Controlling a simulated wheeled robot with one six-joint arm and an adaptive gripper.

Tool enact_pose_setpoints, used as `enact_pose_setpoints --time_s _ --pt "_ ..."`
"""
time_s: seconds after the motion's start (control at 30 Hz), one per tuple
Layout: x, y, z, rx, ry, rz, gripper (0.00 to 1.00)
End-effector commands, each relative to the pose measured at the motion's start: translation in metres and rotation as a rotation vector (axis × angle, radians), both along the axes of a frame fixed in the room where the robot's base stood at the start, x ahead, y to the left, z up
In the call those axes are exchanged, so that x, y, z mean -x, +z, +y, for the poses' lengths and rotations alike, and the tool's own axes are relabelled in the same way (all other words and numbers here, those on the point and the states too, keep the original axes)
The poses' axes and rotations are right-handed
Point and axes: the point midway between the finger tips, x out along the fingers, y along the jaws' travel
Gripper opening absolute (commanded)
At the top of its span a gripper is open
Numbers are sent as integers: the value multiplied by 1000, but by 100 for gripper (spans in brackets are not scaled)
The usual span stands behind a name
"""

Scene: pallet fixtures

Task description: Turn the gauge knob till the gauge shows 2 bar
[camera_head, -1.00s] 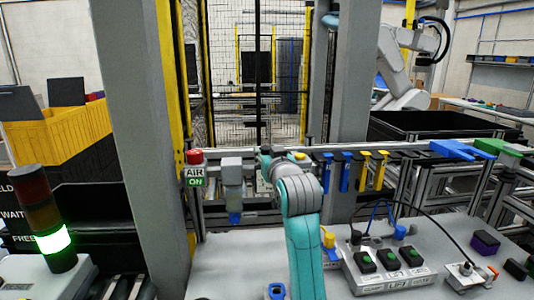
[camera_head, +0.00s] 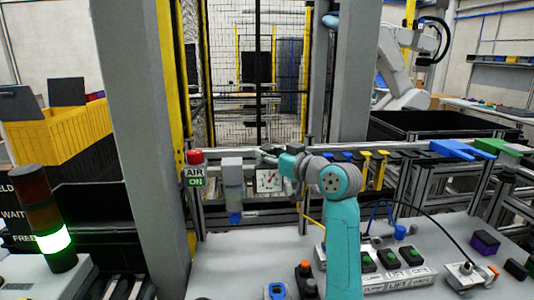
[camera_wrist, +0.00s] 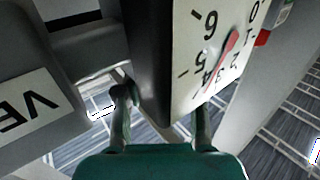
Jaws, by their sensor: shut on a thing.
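The gauge (camera_head: 268,181) has a white square face with a red needle and faces me in the head view. In the wrist view its numbered dial (camera_wrist: 212,48) is close up and slanted. My gripper (camera_head: 268,152) reaches in from the right, just above the gauge. In the wrist view its dark fingers (camera_wrist: 162,108) stand either side of a dark part beside the dial. They are shut on what appears to be the gauge knob, mostly hidden.
A grey unit with a blue bottom (camera_head: 232,185) hangs left of the gauge, by a red button over an "AIR ON" sign (camera_head: 195,170). Blue and yellow clips hang at right. A button box (camera_head: 390,275) stands on the bench. A grey post (camera_head: 140,130) rises at left.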

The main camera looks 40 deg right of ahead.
Motion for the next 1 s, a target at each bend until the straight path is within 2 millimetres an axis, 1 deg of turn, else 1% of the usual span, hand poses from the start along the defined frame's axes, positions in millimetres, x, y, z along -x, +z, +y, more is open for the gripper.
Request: enact_pose_setpoints --time_s 0.2,0.63,0.67,0.7,0.77,1.0 --pt "-1 0 0 -1 52 0 4" --pt "-1 0 1 0 63 -1 4" --pt "-1 1 1 0 63 -1 41" --pt "-1 1 1 0 63 -1 51" --pt "-1 0 1 0 63 -1 65" --pt "0 0 0 0 63 0 65"
